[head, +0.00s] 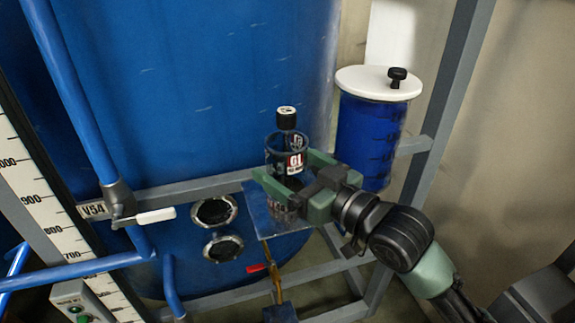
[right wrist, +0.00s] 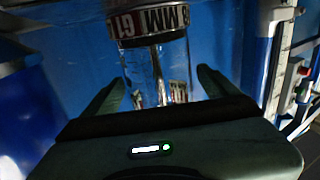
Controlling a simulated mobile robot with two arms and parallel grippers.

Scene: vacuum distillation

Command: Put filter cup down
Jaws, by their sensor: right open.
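The filter cup, which I take to be the clear cylinder with a dark rim and a black, white and red label (head: 287,157), stands upright over a small clear shelf (head: 262,222) in front of the blue tank. My right gripper (head: 284,165) reaches in from the right, with its green fingers open on either side of the cup's lower part. In the right wrist view, the open fingers (right wrist: 160,84) flank clear glass below a labelled band (right wrist: 150,25). I cannot tell whether a finger touches it. The cup's base is partly hidden by the gripper. My left gripper is not in view.
A black-capped bottle (head: 286,117) shows at or just behind the cup. A large blue tank (head: 200,80) is behind, and a blue canister with a white lid (head: 365,82) is at right. Grey frame bars (head: 455,90) and a valve with a white handle (head: 155,216) are nearby.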

